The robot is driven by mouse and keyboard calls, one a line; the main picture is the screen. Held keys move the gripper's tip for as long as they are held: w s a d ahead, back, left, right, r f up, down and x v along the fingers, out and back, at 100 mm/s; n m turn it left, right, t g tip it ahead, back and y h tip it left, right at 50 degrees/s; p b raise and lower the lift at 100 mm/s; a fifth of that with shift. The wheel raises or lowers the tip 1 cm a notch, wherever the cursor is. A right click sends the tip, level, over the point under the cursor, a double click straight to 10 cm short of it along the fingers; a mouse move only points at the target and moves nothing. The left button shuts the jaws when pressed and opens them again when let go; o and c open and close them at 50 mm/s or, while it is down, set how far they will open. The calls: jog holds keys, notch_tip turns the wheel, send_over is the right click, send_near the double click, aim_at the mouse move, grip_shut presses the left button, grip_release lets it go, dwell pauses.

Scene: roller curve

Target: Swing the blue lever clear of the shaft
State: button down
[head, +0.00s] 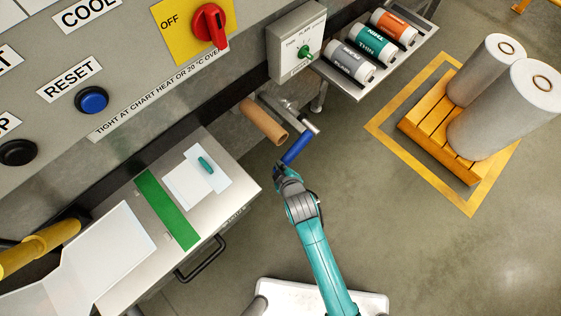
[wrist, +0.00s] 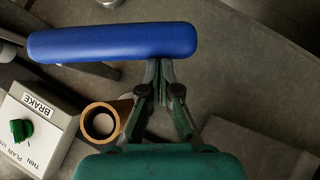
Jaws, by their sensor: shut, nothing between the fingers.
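The blue lever (head: 296,149) sticks out near a metal shaft (head: 303,120) and a brown cardboard core (head: 264,122), at the end of my arm in the head view. In the wrist view the blue lever (wrist: 112,42) lies across the top left. My gripper (wrist: 160,68) is shut, with its fingertips at the lever's right part. The fingers are not around the lever; I cannot tell whether they touch it. In the head view my gripper (head: 280,170) is at the lever's lower end. The core's open end (wrist: 101,122) shows below the lever in the wrist view.
A brake box (head: 297,45) with a green knob is above the shaft. A shelf (head: 345,83) with several labelled rolls is to its right. A steel cabinet (head: 232,190) stands at left. A pallet (head: 420,138) with large rolls stands at right. Open floor lies between.

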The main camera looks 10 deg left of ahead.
jog(key=shift+w+d+f, duration=0.2)
jog(key=shift+w+f, duration=0.05)
jog(key=shift+f, duration=0.55)
jog(key=shift+w+d+f, duration=0.15)
jog(key=shift+w+f, duration=0.05)
jog(key=shift+f, duration=0.6)
jog(key=shift+w+d+f, duration=0.2)
jog(key=shift+w+f, duration=0.05)
jog(key=shift+f, duration=0.55)
jog(key=shift+w+d+f, duration=0.15)
jog(key=shift+f, duration=0.2)
jog(key=shift+d+f, duration=0.1)
jog(key=shift+f, duration=0.1)
